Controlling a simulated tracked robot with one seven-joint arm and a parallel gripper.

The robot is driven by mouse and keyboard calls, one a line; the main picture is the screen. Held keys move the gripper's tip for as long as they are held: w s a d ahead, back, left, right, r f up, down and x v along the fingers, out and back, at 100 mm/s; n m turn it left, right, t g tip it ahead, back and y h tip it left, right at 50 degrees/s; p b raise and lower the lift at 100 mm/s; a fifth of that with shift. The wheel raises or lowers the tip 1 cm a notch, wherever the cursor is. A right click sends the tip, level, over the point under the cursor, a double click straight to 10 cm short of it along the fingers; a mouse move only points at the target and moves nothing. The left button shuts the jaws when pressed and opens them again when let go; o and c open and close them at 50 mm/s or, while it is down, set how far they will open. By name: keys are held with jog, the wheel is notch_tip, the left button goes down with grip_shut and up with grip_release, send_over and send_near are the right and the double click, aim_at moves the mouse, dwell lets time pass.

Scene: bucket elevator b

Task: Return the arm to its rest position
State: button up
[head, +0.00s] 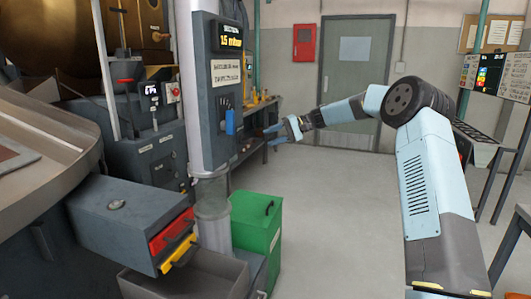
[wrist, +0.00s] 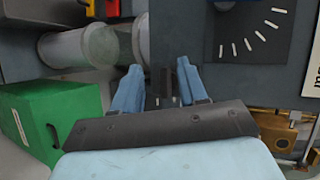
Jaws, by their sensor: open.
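My arm reaches in from the right in the head view, bent at the elbow, with its forearm pointing left. My gripper (head: 282,130) is open and empty, in front of the grey column (head: 212,90) and to its right, apart from it as far as I can tell. In the wrist view the two blue fingers of my gripper (wrist: 160,85) stand apart with nothing between them. Behind them are the grey column face and a dial panel (wrist: 250,30).
A green box (head: 257,225) stands below my gripper; it also shows in the wrist view (wrist: 60,115). A clear tube (head: 212,205) sits under the column. A workbench (head: 255,125) stands behind. Open floor (head: 335,220) lies between the box and my arm.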

jog(key=s+d+r+t+h, duration=0.1)
jog(key=s+d+r+h, duration=0.15)
jog(key=s, duration=0.65)
jog(key=s+d+r+t+h, duration=0.15)
jog(key=s+h, duration=0.25)
jog(key=s, duration=0.5)
jog(key=s+d+r+t+h, duration=0.1)
jog(key=s+d+r+h, duration=0.15)
jog(key=s, duration=0.65)
jog(key=s+d+f+t+h, duration=0.1)
jog(key=s+d, duration=0.3)
jog(key=s, duration=0.5)
jog(key=s+d+f+m+t+h, duration=0.1)
jog(key=s+d+h, duration=0.1)
jog(key=s+d, duration=0.3)
jog(key=s+d+f+t+h, duration=0.1)
jog(key=s+d, duration=0.3)
jog(key=s, duration=0.8)
jog(key=shift+s+d+t+h, duration=0.3)
jog(key=shift+d+t+h, duration=0.05)
jog(key=shift+t+h, duration=0.1)
